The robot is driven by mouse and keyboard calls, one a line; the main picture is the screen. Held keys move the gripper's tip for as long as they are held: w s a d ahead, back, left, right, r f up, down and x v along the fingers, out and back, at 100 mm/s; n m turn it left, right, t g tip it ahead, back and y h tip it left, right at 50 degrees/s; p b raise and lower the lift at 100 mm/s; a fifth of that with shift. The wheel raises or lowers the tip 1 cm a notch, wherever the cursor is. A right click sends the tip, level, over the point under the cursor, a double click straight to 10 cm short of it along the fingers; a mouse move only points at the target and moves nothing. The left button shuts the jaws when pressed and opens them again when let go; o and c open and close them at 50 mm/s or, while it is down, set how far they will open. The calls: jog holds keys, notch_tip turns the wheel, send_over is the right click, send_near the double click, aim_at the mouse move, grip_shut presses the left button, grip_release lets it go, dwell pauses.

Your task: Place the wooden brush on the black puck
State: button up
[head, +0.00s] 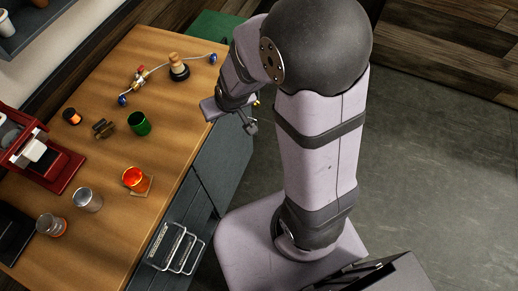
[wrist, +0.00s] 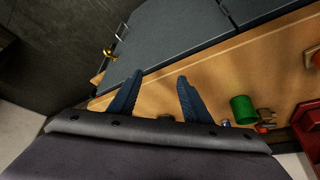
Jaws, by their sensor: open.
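The wooden brush (head: 177,60) is a pale, knob-shaped wooden piece at the back of the wooden table in the head view. It stands upright on the black puck (head: 180,75), a dark round base directly under it. My gripper (head: 251,126) is off the table's right edge, apart from both. In the wrist view my gripper (wrist: 158,82) has its two dark blue fingers spread, with only table and cabinet showing between them. I cannot clearly make out the brush or the puck in the wrist view.
A metal rod with blue ends (head: 140,76) lies beside the brush. A green cup (head: 139,123), an orange cup (head: 134,178), a silver cup (head: 88,199) and a red machine (head: 53,165) stand on the table.

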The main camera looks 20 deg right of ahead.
jog(key=s+d+r+g, duration=0.1)
jog(key=s+d+g, duration=0.1)
jog(key=s, duration=0.6)
jog(key=s+d+r+g, duration=0.1)
jog(key=s+d+g, duration=0.1)
jog(key=s, duration=0.6)
jog(key=shift+s+m+g+h, duration=0.3)
jog(key=shift+m+g, duration=0.1)
jog(key=shift+g, duration=0.2)
